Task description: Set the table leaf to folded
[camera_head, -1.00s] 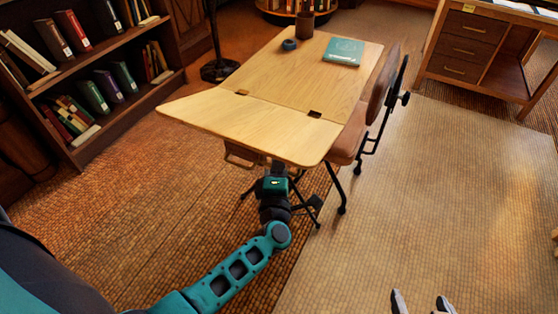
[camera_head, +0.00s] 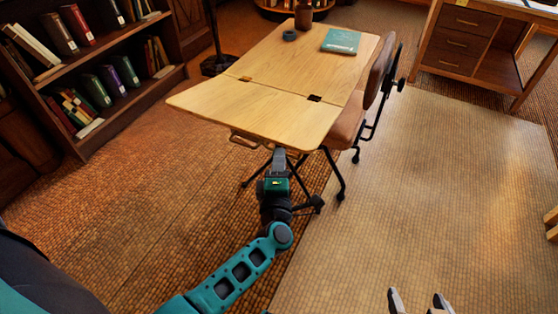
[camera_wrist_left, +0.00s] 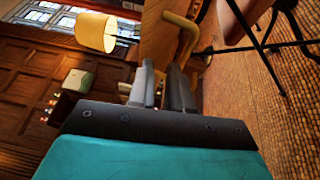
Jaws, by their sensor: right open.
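The table leaf (camera_head: 255,110) is the near, pale wood part of the table. It looks level with the table top (camera_head: 300,70), joined by dark hinges. A curved handle (camera_head: 244,141) shows below the leaf's near edge; a tan bar, probably the same handle, shows beyond the fingers in the left wrist view (camera_wrist_left: 186,35). My left gripper (camera_head: 279,152) is just in front of the near edge, right of the handle. In the left wrist view its fingers (camera_wrist_left: 160,66) have a narrow, empty gap. My right gripper (camera_head: 416,294) is open and empty at the bottom edge, away from the table.
A chair (camera_head: 376,82) stands at the right side. A bookcase (camera_head: 75,90) is at left, a desk (camera_head: 470,45) at far right.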

